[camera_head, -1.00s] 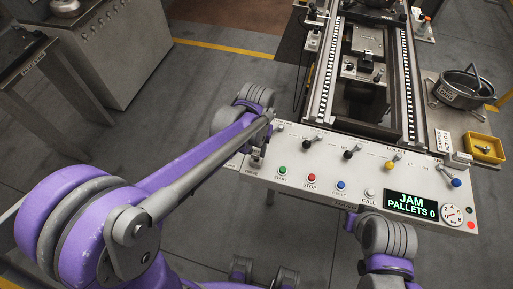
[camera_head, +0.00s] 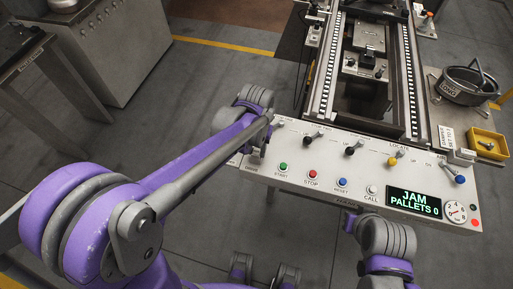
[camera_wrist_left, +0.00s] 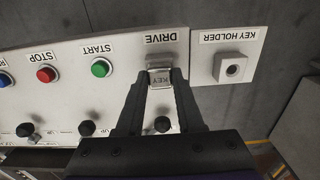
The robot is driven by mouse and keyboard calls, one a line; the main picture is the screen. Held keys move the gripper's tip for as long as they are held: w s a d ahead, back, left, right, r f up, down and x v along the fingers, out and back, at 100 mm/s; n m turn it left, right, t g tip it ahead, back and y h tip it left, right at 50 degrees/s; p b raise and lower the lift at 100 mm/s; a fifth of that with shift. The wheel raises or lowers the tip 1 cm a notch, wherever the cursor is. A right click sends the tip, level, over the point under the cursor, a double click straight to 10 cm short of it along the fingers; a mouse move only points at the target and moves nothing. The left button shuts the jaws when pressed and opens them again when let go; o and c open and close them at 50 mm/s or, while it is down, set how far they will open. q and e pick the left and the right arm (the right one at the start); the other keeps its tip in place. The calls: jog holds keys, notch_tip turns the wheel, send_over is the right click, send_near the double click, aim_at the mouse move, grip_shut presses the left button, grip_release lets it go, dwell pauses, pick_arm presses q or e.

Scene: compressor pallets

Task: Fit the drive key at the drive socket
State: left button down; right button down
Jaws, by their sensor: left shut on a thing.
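The drive key (camera_wrist_left: 161,78), a small grey block marked KEY, is between the fingertips of my left gripper (camera_wrist_left: 161,84), which is shut on it. In the left wrist view the key is beside the DRIVE label on the control panel (camera_wrist_left: 120,65). The key and fingers cover the drive socket, so I cannot tell whether the key is seated. In the head view my left gripper (camera_head: 260,146) is at the panel's left end, mostly hidden by its arm. My right arm (camera_head: 386,240) shows at lower right, but its gripper fingers do not.
A key holder (camera_wrist_left: 233,68) with an empty round hole is beside the DRIVE area. The green START button (camera_wrist_left: 101,68) and red STOP button (camera_wrist_left: 47,74) are nearby, with several levers behind. The display (camera_head: 414,203) reads JAM, PALLETS 0. A conveyor (camera_head: 362,70) stands behind the panel.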

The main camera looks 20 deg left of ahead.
aim_at(256, 152)
pick_arm(q)
jog(key=shift+c, duration=2.3)
grip_release()
notch_tip(256, 152, up, 11)
jog(key=p, duration=0.1)
jog(key=shift+f, duration=0.1)
jog(key=s+a+f+t+p, duration=0.1)
jog(key=s+a+f+t, duration=0.1)
jog(key=s, duration=0.5)
jog(key=s+a+f+t, duration=0.2)
jog(key=s+a+t, duration=0.1)
jog(key=s, duration=0.4)
jog(key=shift+a+p, duration=0.35)
jog(key=shift+a, duration=0.45)
